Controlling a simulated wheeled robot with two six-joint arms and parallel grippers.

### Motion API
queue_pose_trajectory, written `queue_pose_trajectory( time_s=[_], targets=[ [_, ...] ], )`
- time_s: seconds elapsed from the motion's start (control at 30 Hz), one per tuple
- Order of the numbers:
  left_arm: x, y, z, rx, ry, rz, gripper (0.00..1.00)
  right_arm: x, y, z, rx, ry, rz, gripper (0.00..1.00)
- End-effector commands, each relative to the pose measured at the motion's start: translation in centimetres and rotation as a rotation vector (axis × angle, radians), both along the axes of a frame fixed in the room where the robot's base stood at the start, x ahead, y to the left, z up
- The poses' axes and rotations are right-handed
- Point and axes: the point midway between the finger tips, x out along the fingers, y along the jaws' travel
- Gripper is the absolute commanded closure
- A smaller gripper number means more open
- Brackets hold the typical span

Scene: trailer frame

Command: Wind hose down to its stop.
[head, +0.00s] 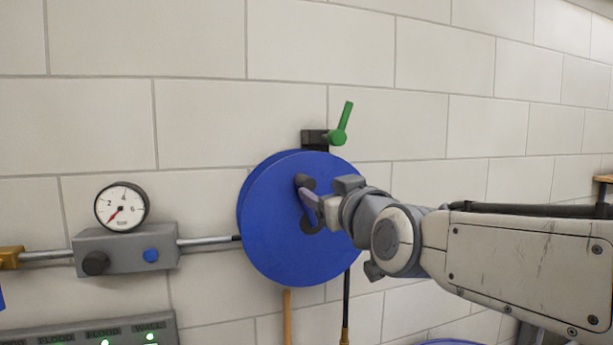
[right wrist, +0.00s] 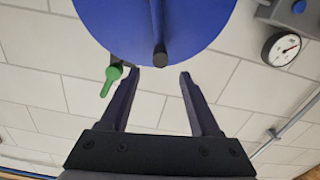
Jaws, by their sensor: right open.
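The blue hose reel (head: 285,240) is a round disc on the tiled wall, also at the top of the right wrist view (right wrist: 205,20). A dark crank with a knob (right wrist: 160,56) stands out from its face. A thin black hose (head: 346,298) hangs below the reel, with a brass-coloured piece (head: 345,336) near its lower end. My right gripper (head: 306,203) is in front of the reel face and partly covers the crank. In the right wrist view its fingers (right wrist: 160,77) are apart, with the knob just beyond and between the tips. My left gripper is out of view.
A green lever (head: 343,125) on a dark bracket sits above the reel. At left, a grey valve block (head: 125,250) carries a round gauge (head: 121,206) and a pipe (head: 208,241) running to the reel. A panel with green lights (head: 90,335) is low left. A wooden-coloured rod (head: 287,315) hangs below.

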Motion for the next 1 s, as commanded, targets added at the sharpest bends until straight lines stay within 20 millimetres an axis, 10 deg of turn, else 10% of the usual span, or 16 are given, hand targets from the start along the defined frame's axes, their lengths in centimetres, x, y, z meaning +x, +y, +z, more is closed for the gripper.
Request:
queue_pose_trajectory(
  time_s=[0.5, 1.0],
  targets=[
    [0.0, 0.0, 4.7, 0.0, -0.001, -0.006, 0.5, 8.1, 2.6, 0.2, -0.002, 0.004, -0.001, 0.37],
    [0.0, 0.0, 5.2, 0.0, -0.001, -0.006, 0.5, 9.5, 3.1, -0.1, -0.001, 0.002, 0.0, 0.37]
  ],
)
